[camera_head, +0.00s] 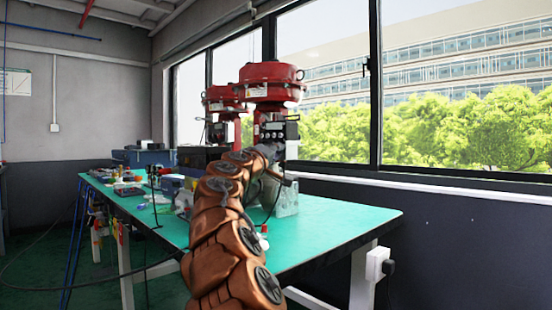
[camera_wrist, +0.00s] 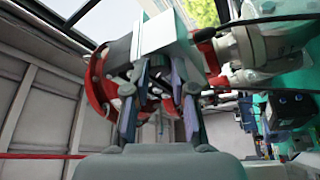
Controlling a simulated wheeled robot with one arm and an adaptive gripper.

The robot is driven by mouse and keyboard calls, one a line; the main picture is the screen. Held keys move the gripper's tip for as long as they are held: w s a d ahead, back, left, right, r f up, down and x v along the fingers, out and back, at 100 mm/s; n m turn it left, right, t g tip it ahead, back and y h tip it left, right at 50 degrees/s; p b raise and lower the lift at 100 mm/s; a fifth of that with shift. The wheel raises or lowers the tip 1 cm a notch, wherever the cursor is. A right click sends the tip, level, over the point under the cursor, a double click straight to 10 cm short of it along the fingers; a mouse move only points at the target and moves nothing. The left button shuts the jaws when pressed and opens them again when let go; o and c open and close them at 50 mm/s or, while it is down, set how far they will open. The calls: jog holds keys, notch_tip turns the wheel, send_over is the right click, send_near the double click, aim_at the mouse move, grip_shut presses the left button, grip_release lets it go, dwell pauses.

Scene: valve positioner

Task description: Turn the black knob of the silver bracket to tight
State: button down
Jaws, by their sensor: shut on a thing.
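My gripper (camera_wrist: 157,72) shows in the wrist view with its two fingers on either side of the lower end of a pale silver block, the silver bracket (camera_wrist: 163,32). It is shut on a part at this bracket. The black knob cannot be made out clearly, as the fingers and dark parts crowd that spot. In the head view my copper-coloured arm reaches to the red valve at the window, and its end hides the bracket and the fingertips.
A red valve actuator (camera_head: 270,85) with a dark box below it stands at the table's back, a second one (camera_head: 225,100) to its left. The green table (camera_head: 340,222) is clear at its right end. Tools and boxes (camera_head: 145,158) crowd its left part. Windows lie close behind.

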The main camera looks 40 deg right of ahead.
dwell(0.3)
jog(key=c, duration=1)
grip_release()
jog(key=shift+o, duration=0.2)
jog(key=v, duration=1.2)
